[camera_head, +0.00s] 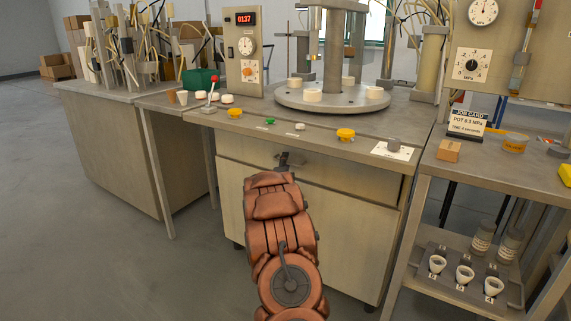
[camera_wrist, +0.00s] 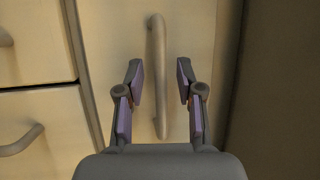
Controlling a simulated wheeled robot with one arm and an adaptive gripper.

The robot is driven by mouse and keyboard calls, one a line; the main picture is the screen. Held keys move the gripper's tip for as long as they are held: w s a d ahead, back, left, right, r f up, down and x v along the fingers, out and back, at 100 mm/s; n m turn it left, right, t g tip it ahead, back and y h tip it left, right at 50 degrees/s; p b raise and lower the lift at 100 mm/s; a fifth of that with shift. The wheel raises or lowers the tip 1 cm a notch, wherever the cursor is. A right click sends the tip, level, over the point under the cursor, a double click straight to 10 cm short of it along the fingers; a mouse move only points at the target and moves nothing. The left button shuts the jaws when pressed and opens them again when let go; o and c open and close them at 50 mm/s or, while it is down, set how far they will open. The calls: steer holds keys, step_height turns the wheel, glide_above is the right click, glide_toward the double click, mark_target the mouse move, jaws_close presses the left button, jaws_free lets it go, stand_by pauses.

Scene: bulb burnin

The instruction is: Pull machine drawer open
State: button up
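The machine drawer (camera_head: 345,180) is the pale upper front under the grey machine bench, and it looks flush with the cabinet in the head view. In the wrist view the drawer front (camera_wrist: 200,30) fills the middle, with a grey bar handle (camera_wrist: 158,45) running up and down the picture. My gripper (camera_wrist: 159,80) is open, with one finger on each side of the handle and a visible gap on both sides. I cannot tell how deep the fingers reach around it. In the head view my gripper (camera_head: 288,160) is at the drawer front, and my arm hides part of it.
Below the drawer are pale cabinet fronts (camera_head: 355,235); the wrist view shows two handles (camera_wrist: 22,140) (camera_wrist: 5,38) there. A shelf cart (camera_head: 440,285) with white cups stands at right. The floor (camera_head: 150,270) at left is clear.

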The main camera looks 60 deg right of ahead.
jaws_close()
stand_by(0.7)
